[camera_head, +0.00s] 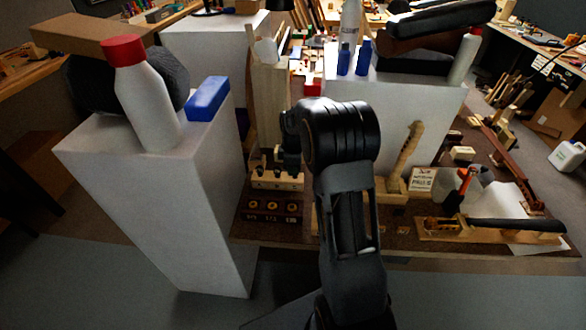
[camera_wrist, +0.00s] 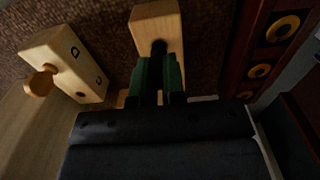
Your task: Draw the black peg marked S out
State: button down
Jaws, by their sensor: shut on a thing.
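In the wrist view my gripper (camera_wrist: 160,75) points at a pale wooden block (camera_wrist: 155,18), its green-padded fingers close together. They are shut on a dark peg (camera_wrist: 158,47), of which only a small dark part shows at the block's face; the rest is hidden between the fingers. I cannot see a letter S. A second pale block (camera_wrist: 62,62) with dark letters and a light wooden peg (camera_wrist: 40,82) is at the left. In the head view my gripper (camera_head: 289,160) is low over the pale block row (camera_head: 277,181), partly hidden by my arm.
A dark red rack with brass-ringed holes (camera_head: 270,210) lies in front of the blocks; it also shows at right in the wrist view (camera_wrist: 240,50). A tall white box (camera_head: 150,190) with a red-capped bottle (camera_head: 145,95) stands left. A pale upright board (camera_head: 268,105) stands behind.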

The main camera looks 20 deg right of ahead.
jog(key=shift+r, duration=0.15)
dwell(0.3)
jog(key=shift+r+p, duration=1.6)
jog(key=shift+r, duration=0.35)
notch_tip(320, 180, up, 7)
jog(key=p, duration=0.5)
